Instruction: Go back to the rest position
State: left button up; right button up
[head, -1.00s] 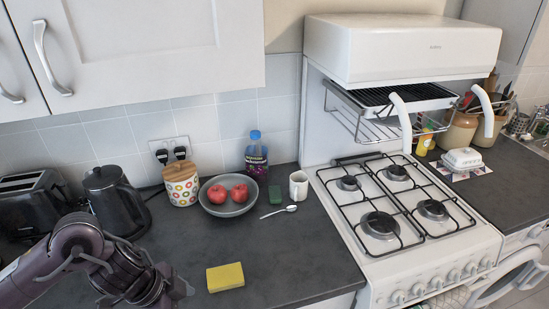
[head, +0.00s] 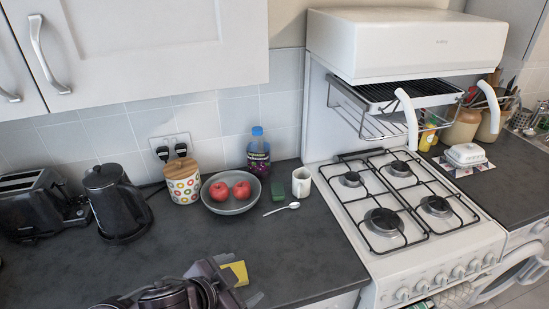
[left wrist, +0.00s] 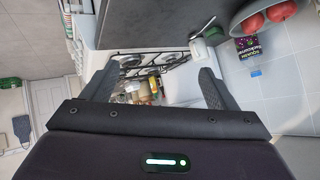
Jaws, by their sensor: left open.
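My left gripper (head: 236,284) is low in the head view, just in front of the yellow sponge (head: 239,271), and partly hides it. In the left wrist view its two dark fingers (left wrist: 158,72) are spread wide with nothing between them; the hob shows beyond. I cannot tell from these views whether the gripper touches the sponge. My right gripper is in neither view.
A bowl (head: 231,207) with two red apples, a canister (head: 183,184), a bottle (head: 258,155), a mug (head: 301,182) and a spoon (head: 281,209) stand behind the gripper. A kettle (head: 116,203) and toaster (head: 35,205) are left. The gas cooker (head: 405,205) is right.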

pick_arm(q)
jog(key=s+a+f+n+g+y, duration=0.6)
jog(key=s+a+n, duration=0.3)
jog(key=s+a, duration=0.45)
notch_tip(320, 180, down, 37)
jog(key=s+b, duration=0.2)
jog(key=b, duration=0.3)
jog(key=s+a+f+g+b, duration=0.1)
jog(key=s+a+f+b, duration=0.1)
jog(key=s+f, duration=1.6)
jog(key=shift+s+a+f, duration=0.4)
jog(key=shift+a+f, duration=0.3)
jog(key=shift+a, duration=0.1)
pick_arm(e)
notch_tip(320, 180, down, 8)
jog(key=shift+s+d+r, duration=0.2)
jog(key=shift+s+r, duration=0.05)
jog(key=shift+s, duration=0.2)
